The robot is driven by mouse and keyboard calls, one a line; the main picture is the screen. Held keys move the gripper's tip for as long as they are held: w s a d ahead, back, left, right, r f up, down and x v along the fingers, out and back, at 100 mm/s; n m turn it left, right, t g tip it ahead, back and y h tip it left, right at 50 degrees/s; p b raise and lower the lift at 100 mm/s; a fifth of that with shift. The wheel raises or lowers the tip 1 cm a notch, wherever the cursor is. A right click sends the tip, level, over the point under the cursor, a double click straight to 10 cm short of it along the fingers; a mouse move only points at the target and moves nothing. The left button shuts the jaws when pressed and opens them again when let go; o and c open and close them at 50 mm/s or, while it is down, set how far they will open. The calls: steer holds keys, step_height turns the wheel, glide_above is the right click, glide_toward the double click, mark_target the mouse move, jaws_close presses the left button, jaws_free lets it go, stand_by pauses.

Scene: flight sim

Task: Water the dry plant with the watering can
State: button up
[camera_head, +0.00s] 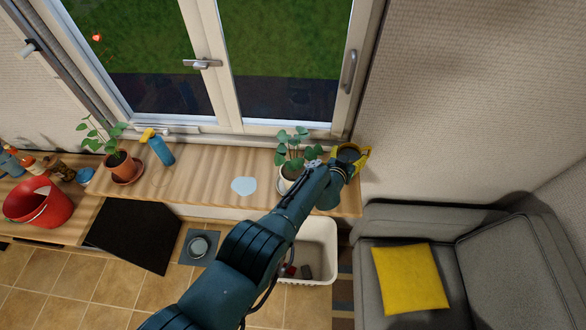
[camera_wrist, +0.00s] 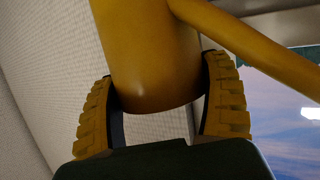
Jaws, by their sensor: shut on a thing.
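The yellow watering can (camera_wrist: 150,60) is between the two ridged fingers of my gripper (camera_wrist: 160,108), which is shut on it. In the head view the can (camera_head: 362,160) shows only partly, at the right end of the wooden sill, beside my gripper (camera_head: 345,168). A leafy plant (camera_head: 293,150) in a pale pot is just left of my gripper, its pot partly hidden by my arm. A sparser plant (camera_head: 98,133) stands in a terracotta pot (camera_head: 120,164) at the left. I cannot tell which plant is dry.
A blue spray bottle (camera_head: 161,150) stands right of the terracotta pot. A pale blue round patch (camera_head: 243,186) lies mid-sill. A red bucket (camera_head: 35,203) and bottles are at far left. A white bin (camera_head: 318,245) is below the sill; a grey sofa (camera_head: 490,250) is at right.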

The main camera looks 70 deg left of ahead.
steer(key=shift+s+r, duration=0.15)
steer(key=shift+r, duration=0.15)
steer(key=shift+s+a+t, duration=0.1)
steer(key=shift+t, duration=0.2)
steer(key=shift+s+r, duration=0.15)
steer(key=shift+n+t+y, duration=0.6)
steer(key=shift+n+t, duration=0.2)
steer(key=shift+s+r+p, duration=0.35)
steer(key=shift+s+r, duration=0.05)
steer(key=shift+r, duration=0.25)
steer(key=shift+s+r+p, duration=0.35)
steer(key=shift+r+p, duration=0.05)
steer(key=shift+r, duration=0.25)
steer(key=shift+s+r+p, duration=0.35)
steer(key=shift+s+r, duration=0.05)
steer(key=shift+r, duration=0.25)
stand_by(2.1)
steer(key=shift+w, duration=0.1)
